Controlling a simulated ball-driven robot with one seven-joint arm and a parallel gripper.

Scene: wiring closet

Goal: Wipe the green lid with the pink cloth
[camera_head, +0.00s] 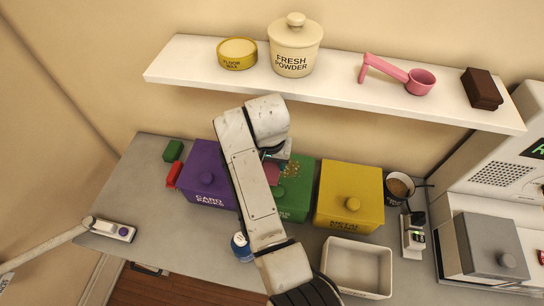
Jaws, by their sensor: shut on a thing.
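The green box stands between a purple box (207,172) and a yellow box (349,190), and its green lid (302,163) faces up. A brownish speckled patch (293,170) shows on the lid. My gripper (275,158) is over the lid's back left part, largely hidden behind my own arm. It is shut on the pink cloth (271,174), which shows as a small patch beside the arm, left of the speckles. I cannot tell whether the cloth touches the lid. My arm also hides the left side of the green box.
A shelf (440,112) above the boxes carries a wax tin (237,54), a powder jar (294,50), a pink scoop (418,82) and a brown block (482,89). A white bin (357,266) and a blue-labelled container (241,247) stand in front. The counter's left part is mostly clear.

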